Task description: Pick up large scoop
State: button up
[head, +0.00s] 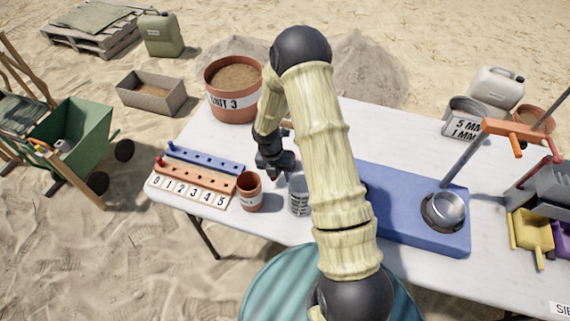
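A yellow scoop (530,232) with its handle pointing down lies at the right end of the white table (410,125). A purple piece (561,238), perhaps another scoop, is beside it and cut off by the picture edge. I cannot tell for sure which is the large scoop. My gripper (277,168) is over the left half of the table, far from the yellow scoop, between the small terracotta pot and the pot marked UNIT 3. It is small and dark here, so its opening is unclear. My arm hides the table's middle.
Near my gripper are a numbered peg rack (200,177), the small terracotta pot (250,192), a grey cup (299,196) and the UNIT 3 pot (232,103). A blue base with a metal bowl (445,209) and an orange-topped post (500,130) stands before the yellow scoop.

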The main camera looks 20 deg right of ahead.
dwell(0.5)
grip_shut()
notch_tip(320, 180, up, 10)
jog(key=shift+r, duration=0.1)
dwell(0.5)
dwell(0.4)
